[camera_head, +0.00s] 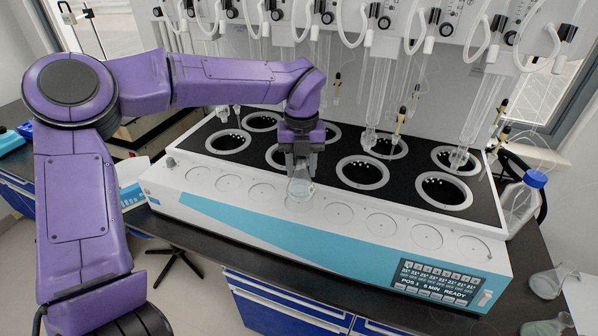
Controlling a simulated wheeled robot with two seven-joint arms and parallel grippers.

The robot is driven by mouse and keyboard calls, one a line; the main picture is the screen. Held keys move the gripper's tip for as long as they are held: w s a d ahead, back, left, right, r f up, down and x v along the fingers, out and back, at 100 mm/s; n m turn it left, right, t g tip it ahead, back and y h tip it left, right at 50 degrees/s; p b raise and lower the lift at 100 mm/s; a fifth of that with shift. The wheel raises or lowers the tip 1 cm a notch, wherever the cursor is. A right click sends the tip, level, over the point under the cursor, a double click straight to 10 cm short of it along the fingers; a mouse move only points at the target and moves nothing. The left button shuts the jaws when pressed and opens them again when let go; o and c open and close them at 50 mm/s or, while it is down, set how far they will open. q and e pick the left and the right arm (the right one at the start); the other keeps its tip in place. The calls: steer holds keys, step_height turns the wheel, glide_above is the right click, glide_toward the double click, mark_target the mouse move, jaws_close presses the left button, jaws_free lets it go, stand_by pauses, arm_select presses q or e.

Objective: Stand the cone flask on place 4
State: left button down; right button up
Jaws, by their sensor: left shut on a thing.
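The clear cone flask (301,187) is upright, with its neck between the fingers of my left gripper (301,162). My left gripper points down and is shut on the flask. The flask is over the front ledge of the white distiller (240,212), at a round marked place (298,203) near the middle of the row, place 4 if counted from the left. I cannot tell whether its base touches the ledge or is slightly above it. The gripper hides the flask's top. My right gripper is not in view.
Behind the ledge, a black deck has several ringed wells (362,172), with glass tubes and hoses above. The other round places (381,227) are bare. A blue-capped bottle (522,200) and flasks (548,281) stand at the right. A display (437,280) is on the front.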

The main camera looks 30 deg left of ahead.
mark_target(299, 175)
arm_select(q)
steer(key=f, duration=0.3)
steer(key=a+f+p, duration=0.1)
steer(key=shift+w+a+f, duration=0.1)
steer(key=shift+w+f, duration=0.05)
steer(key=shift+w, duration=0.15)
steer(key=shift+f, duration=0.15)
steer(key=shift+f, duration=0.1)
steer(key=c, duration=0.6)
jaws_free()
steer(key=shift+r, duration=0.5)
step_height(299, 175, up, 11)
steer(key=b, duration=0.1)
steer(key=shift+r+b, duration=0.15)
steer(key=shift+b, duration=0.2)
